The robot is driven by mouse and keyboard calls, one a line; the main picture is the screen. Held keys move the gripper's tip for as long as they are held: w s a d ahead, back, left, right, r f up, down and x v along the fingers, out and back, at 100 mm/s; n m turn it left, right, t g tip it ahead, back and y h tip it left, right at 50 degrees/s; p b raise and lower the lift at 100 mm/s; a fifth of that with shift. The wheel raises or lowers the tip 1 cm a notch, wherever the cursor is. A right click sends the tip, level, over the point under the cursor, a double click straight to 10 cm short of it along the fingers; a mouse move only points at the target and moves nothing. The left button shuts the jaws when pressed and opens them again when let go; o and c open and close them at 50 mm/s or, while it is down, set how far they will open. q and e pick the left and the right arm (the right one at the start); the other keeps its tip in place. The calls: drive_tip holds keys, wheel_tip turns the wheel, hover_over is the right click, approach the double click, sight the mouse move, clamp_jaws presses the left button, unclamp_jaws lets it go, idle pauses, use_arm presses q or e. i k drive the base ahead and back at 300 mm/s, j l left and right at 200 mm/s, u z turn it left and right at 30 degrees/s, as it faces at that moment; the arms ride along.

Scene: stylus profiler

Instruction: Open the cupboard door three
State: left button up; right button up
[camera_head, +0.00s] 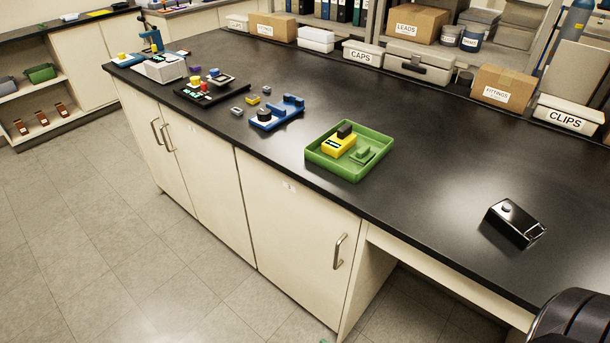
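Three cream cupboard doors show in the front of the dark-topped bench, and all look shut. The left door (140,120) and the middle door (208,190) have upright metal handles (155,132) close together near their shared edge. The third door from the left (285,240) is the nearest and has a metal handle (339,251) near its right edge. A small label (289,186) is at its top, too small to read. Neither gripper is in view. A dark rounded part at the bottom right corner looks like part of my own arm, with no fingers showing.
The black benchtop (420,190) overhangs the doors. A green tray (347,176) with a yellow device stands above the third door. A black box (514,223) lies at the right. Open knee space (430,305) is right of the third door. The tiled floor (120,250) in front is clear.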

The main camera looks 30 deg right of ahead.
sight(305, 243)
drive_tip(key=z, duration=1)
drive_tip(key=i+j+z, duration=0.15)
drive_tip(key=j+z, duration=0.6)
drive_tip(key=z, duration=0.2)
drive_tip(key=j+z, duration=0.35)
drive_tip(key=j, duration=0.6)
